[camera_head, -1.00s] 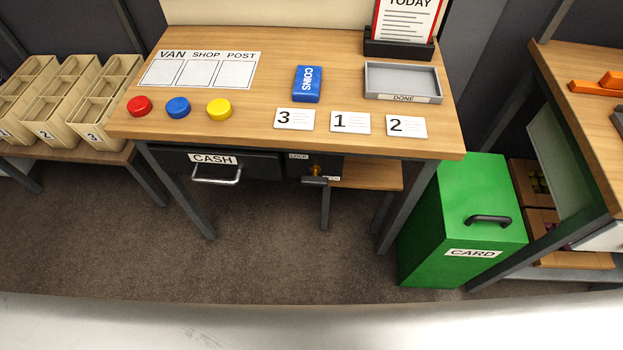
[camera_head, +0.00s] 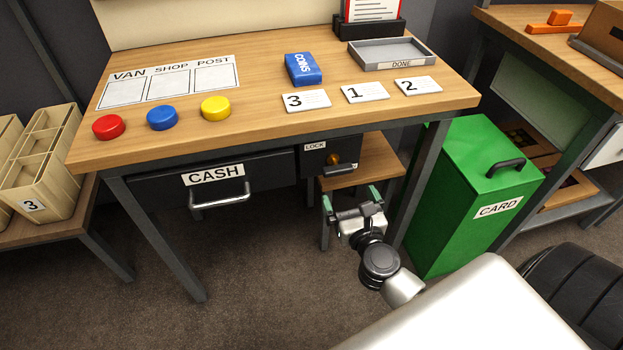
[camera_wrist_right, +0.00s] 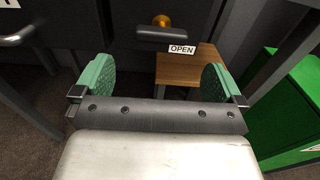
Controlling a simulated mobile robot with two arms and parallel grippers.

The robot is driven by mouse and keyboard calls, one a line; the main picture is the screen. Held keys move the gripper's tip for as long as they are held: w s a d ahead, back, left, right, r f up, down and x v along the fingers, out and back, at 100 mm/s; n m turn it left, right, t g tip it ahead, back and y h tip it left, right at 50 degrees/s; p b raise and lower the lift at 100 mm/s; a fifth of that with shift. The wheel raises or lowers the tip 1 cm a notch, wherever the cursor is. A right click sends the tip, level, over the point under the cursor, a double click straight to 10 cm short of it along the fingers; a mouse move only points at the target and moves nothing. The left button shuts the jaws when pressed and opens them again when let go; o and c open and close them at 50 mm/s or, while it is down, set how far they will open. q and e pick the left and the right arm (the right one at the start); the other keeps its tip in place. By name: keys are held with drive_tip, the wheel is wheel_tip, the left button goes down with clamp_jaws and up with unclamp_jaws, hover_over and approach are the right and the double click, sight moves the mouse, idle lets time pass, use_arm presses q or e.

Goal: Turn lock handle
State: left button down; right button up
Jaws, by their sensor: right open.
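The lock handle (camera_head: 338,169) is a dark horizontal bar on a brass-coloured hub, on the dark lock box under the table's front edge. In the right wrist view the handle (camera_wrist_right: 162,35) lies level near the top, with an OPEN label (camera_wrist_right: 182,49) below its right end. My right gripper (camera_head: 352,201) is open and empty, below and a little in front of the handle, apart from it. In the wrist view its green fingertips (camera_wrist_right: 158,82) are wide apart with the handle beyond them. My left gripper is not in view.
The CASH drawer (camera_head: 150,195) with its metal pull is left of the lock box. A table leg and the green CARD bin (camera_head: 460,210) stand to the right. A low wooden shelf (camera_head: 372,158) is behind the handle. The tabletop (camera_head: 270,125) is above.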

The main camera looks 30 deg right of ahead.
sight(340, 174)
drive_tip(key=x, duration=1)
drive_tip(key=shift+w+d, duration=0.1)
drive_tip(key=shift+w, duration=0.3)
drive_tip(key=shift+c, duration=0.5)
drive_tip(key=c, duration=0.7)
